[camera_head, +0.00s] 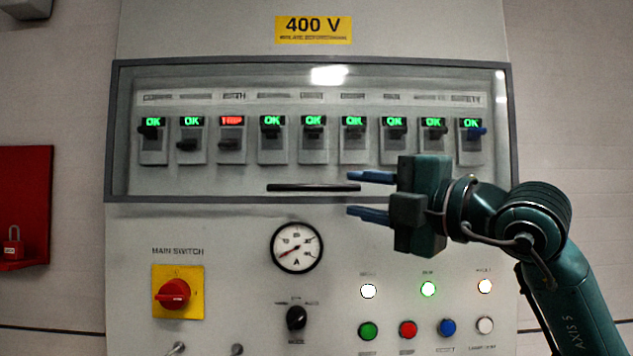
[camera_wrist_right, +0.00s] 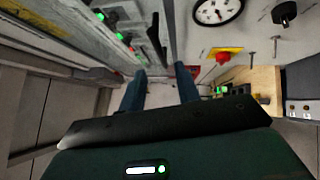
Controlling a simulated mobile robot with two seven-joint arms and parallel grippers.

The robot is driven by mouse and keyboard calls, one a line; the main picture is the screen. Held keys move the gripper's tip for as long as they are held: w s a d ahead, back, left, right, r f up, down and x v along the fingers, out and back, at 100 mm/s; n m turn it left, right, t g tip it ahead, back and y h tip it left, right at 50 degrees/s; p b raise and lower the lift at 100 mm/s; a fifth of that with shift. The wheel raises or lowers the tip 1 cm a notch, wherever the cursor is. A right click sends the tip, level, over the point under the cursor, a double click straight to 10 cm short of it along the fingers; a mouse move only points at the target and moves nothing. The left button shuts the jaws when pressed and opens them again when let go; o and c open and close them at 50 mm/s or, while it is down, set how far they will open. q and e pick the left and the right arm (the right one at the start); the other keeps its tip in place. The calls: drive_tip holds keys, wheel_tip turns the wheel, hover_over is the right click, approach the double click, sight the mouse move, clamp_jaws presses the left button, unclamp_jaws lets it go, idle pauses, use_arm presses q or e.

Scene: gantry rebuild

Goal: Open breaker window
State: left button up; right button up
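The breaker window (camera_head: 237,193) is a wide clear pane in a grey frame (camera_head: 310,63), and it looks shut. Behind it is a row of breakers; most show a green OK, and the third from left (camera_head: 231,140) shows red. The window's black bar handle (camera_head: 300,187) runs along its lower edge. My right gripper (camera_head: 349,193) is open, with its blue fingers above and below the handle's right end in the picture. In the right wrist view, the dark bar (camera_wrist_right: 171,30) lies beyond the open fingers (camera_wrist_right: 161,80). Contact cannot be told. My left gripper is out of view.
Below the window are a round gauge (camera_head: 297,247), a red main switch (camera_head: 172,292) on a yellow plate, a black knob (camera_head: 296,318), lamps and coloured push buttons (camera_head: 408,330). A red board with a padlock (camera_head: 13,243) is at the left. A yellow 400 V sign (camera_head: 313,29) is above.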

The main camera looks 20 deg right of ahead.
sight(321, 189)
drive_tip(key=p+x, duration=0.2)
drive_tip(key=x, duration=0.7)
drive_tip(key=shift+s+p, duration=0.1)
drive_tip(key=shift+p, duration=0.2)
drive_tip(key=shift+f, duration=0.1)
drive_tip(key=shift+c, duration=0.5)
clamp_jaws()
